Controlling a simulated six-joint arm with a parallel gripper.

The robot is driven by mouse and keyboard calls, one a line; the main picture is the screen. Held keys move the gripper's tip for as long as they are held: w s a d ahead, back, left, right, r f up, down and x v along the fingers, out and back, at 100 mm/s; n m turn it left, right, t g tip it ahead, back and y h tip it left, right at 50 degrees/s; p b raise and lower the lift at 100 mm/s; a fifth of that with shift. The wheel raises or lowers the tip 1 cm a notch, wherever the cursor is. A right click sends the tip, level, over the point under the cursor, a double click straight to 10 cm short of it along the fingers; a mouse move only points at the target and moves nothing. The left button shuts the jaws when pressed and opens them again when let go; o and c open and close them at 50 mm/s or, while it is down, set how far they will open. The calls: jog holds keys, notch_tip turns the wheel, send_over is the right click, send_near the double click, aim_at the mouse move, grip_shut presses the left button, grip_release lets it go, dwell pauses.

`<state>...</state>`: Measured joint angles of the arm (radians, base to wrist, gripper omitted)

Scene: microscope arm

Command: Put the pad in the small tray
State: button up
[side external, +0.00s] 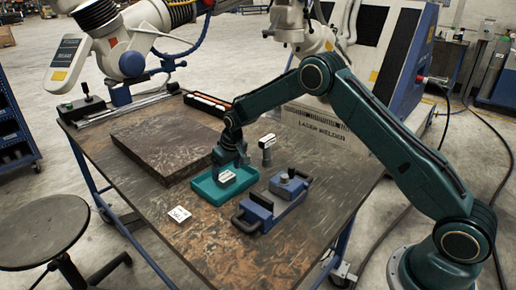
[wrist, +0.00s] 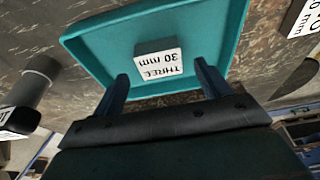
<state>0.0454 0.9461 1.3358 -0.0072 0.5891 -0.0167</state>
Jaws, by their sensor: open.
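A small teal tray (side external: 204,190) stands on the table, and it fills the top of the wrist view (wrist: 90,47). The pad, a small dark block with a white label (side external: 227,177), is in the tray. In the wrist view its label (wrist: 160,66) reads "THREE 30 mm", upside down. My gripper (side external: 230,160) is just above the tray at the pad. In the wrist view the jaws (wrist: 162,82) are open, one finger on each side of the pad, with gaps between fingers and pad.
A blue fixture with black handles (side external: 270,208) stands right of the tray. A dark cylinder with a white-labelled top (side external: 267,150) stands behind it. A thick dark slab (side external: 165,140) lies to the left. A white marker card (side external: 179,214) lies in front. The table's front is clear.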

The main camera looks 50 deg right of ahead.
jog(key=v, duration=0.9)
jog(key=shift+r, duration=0.25)
jog(key=shift+r, duration=0.1)
jog(key=s+a+r+t, duration=0.1)
jog(key=s+a+r, duration=0.1)
jog(key=s+r, duration=1.7)
jog(key=s+f+t, duration=0.1)
jog(key=s, duration=2.2)
jog(key=shift+a+f, duration=0.25)
jog(key=shift+a, duration=0.1)
